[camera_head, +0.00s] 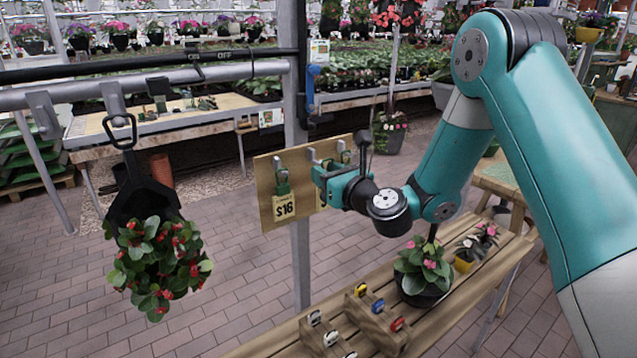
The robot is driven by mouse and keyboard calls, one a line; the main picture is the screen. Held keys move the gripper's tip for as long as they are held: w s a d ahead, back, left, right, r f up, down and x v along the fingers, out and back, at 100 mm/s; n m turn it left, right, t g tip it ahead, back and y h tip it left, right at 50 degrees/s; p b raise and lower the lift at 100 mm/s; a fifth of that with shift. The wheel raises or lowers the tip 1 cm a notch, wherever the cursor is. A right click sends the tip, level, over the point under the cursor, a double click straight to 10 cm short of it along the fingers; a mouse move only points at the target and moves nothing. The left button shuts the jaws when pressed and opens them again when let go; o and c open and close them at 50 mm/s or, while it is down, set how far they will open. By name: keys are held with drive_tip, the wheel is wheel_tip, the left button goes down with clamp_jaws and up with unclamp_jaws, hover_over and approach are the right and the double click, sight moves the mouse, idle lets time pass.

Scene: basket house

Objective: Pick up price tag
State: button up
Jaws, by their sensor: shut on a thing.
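A yellow price tag (284,206) marked $16 hangs by a green top from a hook on the left of a tan board (264,176). The board is fixed to a grey upright post. My gripper (318,178) is at the middle-right of the board, to the right of the $16 tag and apart from it. It is shut on a price tag at another hook. The held tag is mostly hidden by the gripper, so I cannot tell whether it is off its hook.
A potted red-flowered plant (158,262) hangs at left from a rail (150,88). Below, a wooden bench (463,291) bears a pink-flowered pot (424,270) and a wooden rack (372,322) with small coloured items. Plant tables stand behind. The brick floor at lower left is clear.

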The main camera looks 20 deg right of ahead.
drive_tip(key=b+v, duration=1.4)
drive_tip(key=b, duration=0.1)
drive_tip(key=shift+b, duration=0.3)
drive_tip(key=shift+a, duration=0.1)
